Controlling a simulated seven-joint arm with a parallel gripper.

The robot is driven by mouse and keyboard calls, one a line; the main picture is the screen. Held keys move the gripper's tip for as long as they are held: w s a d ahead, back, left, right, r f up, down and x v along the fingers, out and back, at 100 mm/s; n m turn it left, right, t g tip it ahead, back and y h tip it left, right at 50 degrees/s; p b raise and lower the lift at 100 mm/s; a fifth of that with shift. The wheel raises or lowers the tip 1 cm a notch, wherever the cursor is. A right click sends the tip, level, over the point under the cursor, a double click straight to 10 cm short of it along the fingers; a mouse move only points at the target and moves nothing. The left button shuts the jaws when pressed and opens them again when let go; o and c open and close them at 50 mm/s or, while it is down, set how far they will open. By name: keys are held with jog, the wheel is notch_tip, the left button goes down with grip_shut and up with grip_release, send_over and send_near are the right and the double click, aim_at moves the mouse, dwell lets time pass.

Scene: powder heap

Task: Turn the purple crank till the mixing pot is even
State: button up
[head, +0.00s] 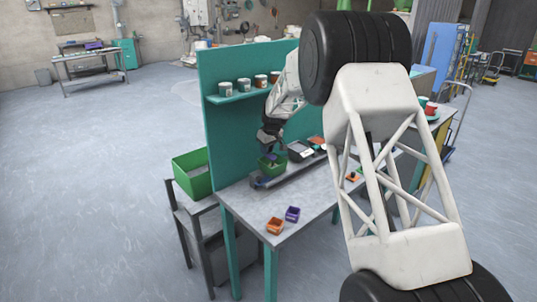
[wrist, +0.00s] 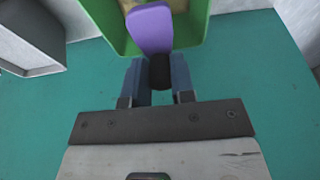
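The green mixing pot (head: 272,170) stands on the grey bench, and its green wall (wrist: 198,25) also shows at the top of the wrist view. A little tan content shows at its upper left; how even it is cannot be told. The purple crank (wrist: 150,28) lies across the pot's near rim, with a dark handle (wrist: 159,72) at its near end. My gripper (wrist: 158,82) has its two blue-grey fingers on either side of this handle, seemingly touching it. In the head view my gripper (head: 270,138) is just above the pot.
A small orange box (head: 275,226) and a small purple box (head: 292,214) sit on the bench's front part. A teal panel (head: 232,140) with a shelf of cans stands behind. A larger green bin (head: 192,176) is at the left. My arm hides the bench's right side.

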grip_shut()
jog(key=shift+w+d, duration=0.45)
jog(key=shift+d, duration=0.3)
jog(key=shift+d, duration=0.15)
jog(key=shift+w+d, duration=0.1)
jog(key=shift+d, duration=0.5)
jog(key=shift+d, duration=0.15)
jog(key=shift+d, duration=0.15)
jog(key=shift+s+d, duration=0.2)
jog(key=shift+d, duration=0.3)
